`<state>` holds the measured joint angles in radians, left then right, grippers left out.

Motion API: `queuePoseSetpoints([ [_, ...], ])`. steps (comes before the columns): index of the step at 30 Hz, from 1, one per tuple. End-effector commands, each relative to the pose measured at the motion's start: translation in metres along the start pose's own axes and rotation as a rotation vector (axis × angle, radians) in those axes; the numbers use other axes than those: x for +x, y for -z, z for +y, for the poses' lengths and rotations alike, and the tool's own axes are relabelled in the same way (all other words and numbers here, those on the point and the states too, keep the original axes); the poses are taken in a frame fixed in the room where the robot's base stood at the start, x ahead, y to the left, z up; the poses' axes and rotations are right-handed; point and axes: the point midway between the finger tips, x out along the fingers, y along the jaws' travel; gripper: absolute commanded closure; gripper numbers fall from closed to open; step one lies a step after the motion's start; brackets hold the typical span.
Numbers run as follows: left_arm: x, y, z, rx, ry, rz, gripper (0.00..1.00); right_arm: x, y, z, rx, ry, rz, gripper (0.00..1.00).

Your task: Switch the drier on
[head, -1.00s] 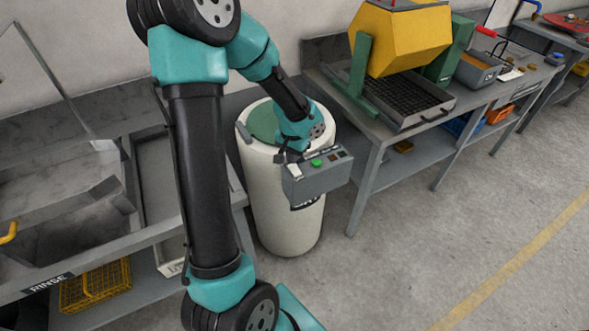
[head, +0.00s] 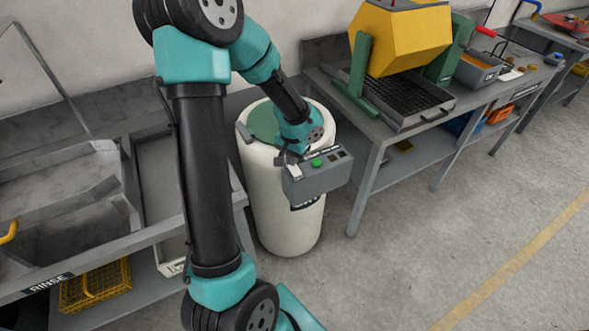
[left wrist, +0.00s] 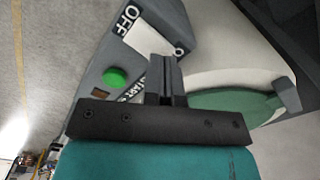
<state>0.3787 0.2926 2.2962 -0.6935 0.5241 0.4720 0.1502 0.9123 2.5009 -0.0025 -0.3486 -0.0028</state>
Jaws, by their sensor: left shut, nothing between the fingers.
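The drier (head: 285,225) is a white upright drum with a green lid (head: 263,124) on top. A grey control box (head: 318,178) is fixed to its front. The box bears a green button (head: 316,163) and a white plate at its left end. In the left wrist view, the green button (left wrist: 115,77) lies left of my fingers, beside START lettering, and the white plate (left wrist: 135,35) carries OFF lettering. My left gripper (head: 285,160) is shut and empty at the plate end of the box; its fingertips (left wrist: 163,62) overlap the plate's edge. I cannot tell whether they touch. My right gripper is not in view.
A grey bench with a yellow tumbler (head: 400,38) and a mesh tray (head: 400,100) stands to the right. A rinse bench (head: 110,250) with a yellow basket (head: 95,285) below is at the left. Open floor (head: 430,250) lies in front and to the right.

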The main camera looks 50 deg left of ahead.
Motion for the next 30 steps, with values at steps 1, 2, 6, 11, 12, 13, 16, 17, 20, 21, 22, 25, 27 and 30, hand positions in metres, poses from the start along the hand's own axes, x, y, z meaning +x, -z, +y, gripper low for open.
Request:
queuePoseSetpoints([
  [1, 0.001, 0.000, 0.000, 0.000, 0.000, -0.001, 1.00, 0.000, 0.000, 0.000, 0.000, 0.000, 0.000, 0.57],
  [2, 0.001, 0.000, 0.000, 0.000, 0.000, -0.001, 1.00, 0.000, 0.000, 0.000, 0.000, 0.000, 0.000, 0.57],
  [6, 0.003, 0.000, 0.000, -0.001, 0.000, -0.001, 1.00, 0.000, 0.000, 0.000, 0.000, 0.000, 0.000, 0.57],
  [11, 0.004, 0.000, 0.000, 0.000, 0.000, 0.000, 1.00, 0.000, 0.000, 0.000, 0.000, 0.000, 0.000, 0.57],
  [12, 0.005, 0.000, 0.000, 0.000, 0.000, 0.000, 1.00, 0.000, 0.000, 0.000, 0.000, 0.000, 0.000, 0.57],
  [13, 0.005, 0.000, 0.000, 0.000, 0.000, 0.000, 1.00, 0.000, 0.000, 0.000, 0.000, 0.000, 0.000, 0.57],
  [16, 0.007, 0.000, 0.000, 0.001, 0.000, 0.000, 1.00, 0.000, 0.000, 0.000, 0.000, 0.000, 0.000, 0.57],
  [17, 0.007, 0.000, 0.000, 0.001, 0.000, 0.000, 1.00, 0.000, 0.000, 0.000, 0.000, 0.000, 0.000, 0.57],
  [20, 0.008, 0.000, 0.000, 0.001, 0.000, 0.000, 1.00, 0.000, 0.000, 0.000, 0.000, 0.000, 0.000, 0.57],
  [21, 0.009, 0.000, 0.000, 0.001, -0.001, 0.000, 1.00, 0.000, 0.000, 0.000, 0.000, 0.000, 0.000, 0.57],
  [22, 0.009, 0.000, 0.000, 0.001, -0.001, 0.000, 1.00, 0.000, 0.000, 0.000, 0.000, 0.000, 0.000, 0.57],
  [25, 0.010, 0.000, 0.000, 0.001, -0.001, 0.000, 1.00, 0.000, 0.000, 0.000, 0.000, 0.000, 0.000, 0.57],
  [27, 0.011, 0.000, 0.000, 0.001, -0.001, -0.001, 1.00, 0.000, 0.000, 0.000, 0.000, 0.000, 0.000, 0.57],
  [30, 0.012, 0.000, 0.000, 0.000, -0.001, -0.001, 1.00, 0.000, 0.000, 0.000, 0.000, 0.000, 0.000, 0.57],
])
